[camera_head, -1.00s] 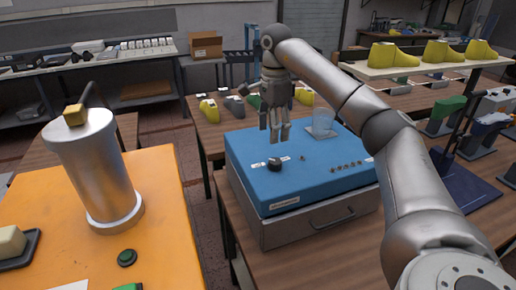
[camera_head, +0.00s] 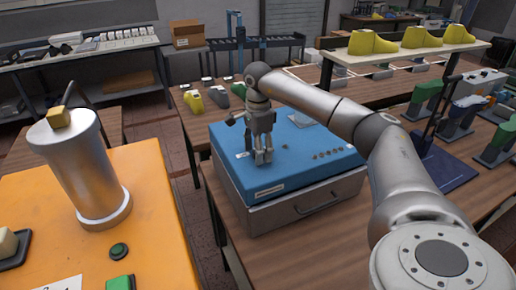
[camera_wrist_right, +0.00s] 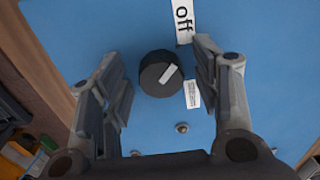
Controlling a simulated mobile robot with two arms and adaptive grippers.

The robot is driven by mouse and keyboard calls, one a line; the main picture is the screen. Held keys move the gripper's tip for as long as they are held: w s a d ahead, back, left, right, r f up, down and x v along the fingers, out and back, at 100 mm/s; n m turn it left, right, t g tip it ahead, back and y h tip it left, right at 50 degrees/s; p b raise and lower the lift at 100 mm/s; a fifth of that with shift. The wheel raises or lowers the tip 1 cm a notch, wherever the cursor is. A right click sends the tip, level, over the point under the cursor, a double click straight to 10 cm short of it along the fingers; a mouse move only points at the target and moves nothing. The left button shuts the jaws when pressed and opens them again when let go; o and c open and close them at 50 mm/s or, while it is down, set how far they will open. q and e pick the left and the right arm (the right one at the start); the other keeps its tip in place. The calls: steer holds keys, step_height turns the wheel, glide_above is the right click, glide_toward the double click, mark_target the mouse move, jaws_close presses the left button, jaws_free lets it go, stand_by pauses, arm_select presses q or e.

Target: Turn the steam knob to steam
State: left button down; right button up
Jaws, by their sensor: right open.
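The steam knob (camera_wrist_right: 153,76) is a round black knob with a white pointer mark on the blue panel (camera_wrist_right: 85,30), seen in the right wrist view. Its mark slants between lower left and upper right. An "off" label (camera_wrist_right: 183,18) is just above and right of it. My right gripper (camera_wrist_right: 160,85) is open, with one finger on each side of the knob. A gap shows on the left; the right finger is closer. In the head view my right gripper (camera_head: 263,157) is low over the blue box top (camera_head: 288,168) and hides the knob. My left gripper is out of view.
A small white label (camera_wrist_right: 192,94) and a small round fitting (camera_wrist_right: 182,128) are beside the knob. The blue-topped box has a grey drawer (camera_head: 310,203). An orange table (camera_head: 155,215) with a metal cylinder (camera_head: 80,168) stands at the left. Yellow shoe lasts (camera_head: 372,42) sit on a shelf behind.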

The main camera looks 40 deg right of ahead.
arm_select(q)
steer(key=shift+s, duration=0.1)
arm_select(e)
steer(key=c, duration=1)
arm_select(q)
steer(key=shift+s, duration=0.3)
arm_select(e)
steer(key=m+p, duration=0.1)
steer(key=m, duration=0.2)
steer(key=shift+m, duration=0.4)
steer(key=m, duration=0.2)
steer(key=m+p, duration=0.1)
steer(key=m, duration=0.2)
steer(key=shift+w+d+r+m, duration=0.1)
steer(key=shift+w+m, duration=0.05)
steer(key=shift+m, duration=0.15)
steer(key=m, duration=0.4)
steer(key=shift+d+p, duration=0.1)
steer(key=shift+p, duration=0.2)
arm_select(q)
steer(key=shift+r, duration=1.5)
arm_select(e)
steer(key=shift+d+m, duration=0.1)
steer(key=shift+m, duration=2.1)
